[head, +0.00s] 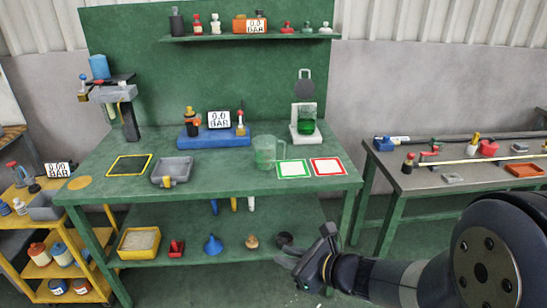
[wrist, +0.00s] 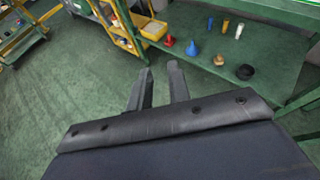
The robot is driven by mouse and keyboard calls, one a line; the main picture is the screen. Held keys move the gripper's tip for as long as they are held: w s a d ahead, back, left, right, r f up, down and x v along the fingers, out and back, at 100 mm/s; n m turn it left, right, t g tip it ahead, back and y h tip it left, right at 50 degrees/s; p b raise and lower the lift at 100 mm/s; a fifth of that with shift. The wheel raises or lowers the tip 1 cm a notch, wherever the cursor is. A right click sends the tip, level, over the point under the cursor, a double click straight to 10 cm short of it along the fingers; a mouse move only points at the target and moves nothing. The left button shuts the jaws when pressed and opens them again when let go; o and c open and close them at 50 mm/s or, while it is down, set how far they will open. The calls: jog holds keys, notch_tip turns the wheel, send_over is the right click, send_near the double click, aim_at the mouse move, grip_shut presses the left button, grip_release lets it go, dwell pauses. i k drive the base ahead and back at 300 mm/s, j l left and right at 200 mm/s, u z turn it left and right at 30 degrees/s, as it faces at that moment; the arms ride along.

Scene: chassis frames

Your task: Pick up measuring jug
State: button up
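The measuring jug (head: 264,151) is clear with a greenish tint and stands upright on the green workbench (head: 225,185), left of the green-edged card. My gripper (head: 300,253) is in front of the bench, below the tabletop level in the head view and well apart from the jug. In the wrist view, my gripper (wrist: 160,80) shows two dark fingers with a gap between them and nothing held. The jug is not visible in the wrist view.
Green-edged (head: 293,169) and red-edged (head: 327,167) cards lie right of the jug. A blue gauge stand (head: 213,137) is behind left, a grey tray (head: 172,170) further left. A white stand with a green beaker (head: 307,121) is behind right. Floor in front is clear.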

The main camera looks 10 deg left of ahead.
aim_at(268, 153)
jog(key=i+j+z, duration=0.2)
jog(key=z, duration=0.25)
jog(key=i+j+z, duration=0.1)
jog(key=j+z, duration=0.35)
jog(key=i+j, duration=0.15)
jog(key=j, duration=0.25)
jog(key=i+j+z, duration=0.1)
jog(key=j, duration=0.3)
jog(key=i+j, duration=0.15)
jog(key=j, duration=0.25)
jog(key=i+j+z, duration=0.1)
jog(key=j, duration=0.3)
